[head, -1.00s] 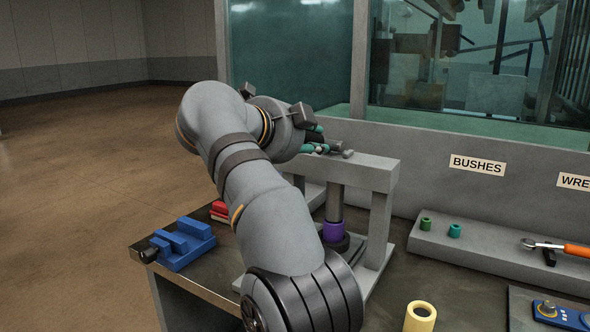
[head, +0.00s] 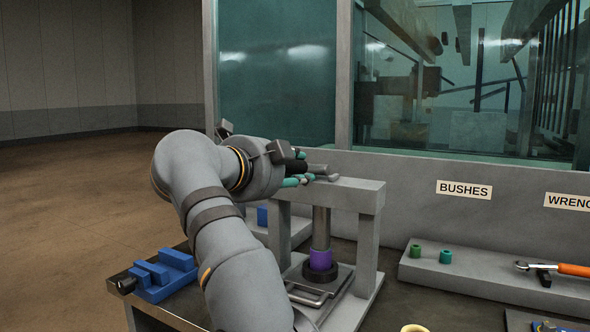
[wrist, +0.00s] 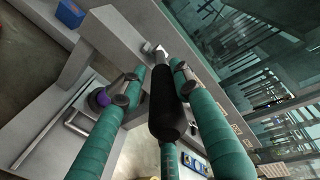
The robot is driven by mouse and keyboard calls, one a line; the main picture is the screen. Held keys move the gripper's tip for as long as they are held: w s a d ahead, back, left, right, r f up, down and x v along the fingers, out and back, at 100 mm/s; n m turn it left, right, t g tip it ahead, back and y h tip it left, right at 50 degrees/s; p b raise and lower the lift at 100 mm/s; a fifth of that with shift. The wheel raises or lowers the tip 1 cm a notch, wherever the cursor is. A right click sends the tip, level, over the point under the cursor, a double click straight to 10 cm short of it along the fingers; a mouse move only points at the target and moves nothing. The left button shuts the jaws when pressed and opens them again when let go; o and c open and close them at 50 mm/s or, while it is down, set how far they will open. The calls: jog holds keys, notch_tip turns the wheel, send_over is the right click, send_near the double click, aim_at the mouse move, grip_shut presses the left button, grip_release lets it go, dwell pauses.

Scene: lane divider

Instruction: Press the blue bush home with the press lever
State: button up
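The press (head: 372,230) is a grey frame with a vertical ram (head: 321,230). Under the ram a violet-blue bush (head: 321,260) sits on a black round seat; it also shows in the wrist view (wrist: 103,97), partly behind a finger. The ram's lower end meets the bush's top or is very close; I cannot tell which. The press lever has a black grip (wrist: 167,105) and points out from the top of the frame. My gripper (head: 298,168), with teal fingers, is around the grip. In the wrist view, a small gap shows between the left finger and the grip.
A blue vise-like block (head: 165,272) lies at the left table edge. Two green bushes (head: 446,257) stand on the grey shelf (head: 490,281) at right, beside an orange-handled wrench (head: 572,270). A cream ring (head: 414,328) is at the bottom edge. A glass-panelled wall stands behind.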

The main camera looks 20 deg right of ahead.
jog(key=o, duration=0.4)
jog(key=shift+f, duration=0.15)
jog(key=shift+a, duration=0.1)
jog(key=v, duration=1.1)
jog(key=shift+s+a, duration=0.25)
jog(key=shift+a, duration=0.05)
jog(key=shift+r, duration=0.2)
jog(key=shift+c, duration=0.6)
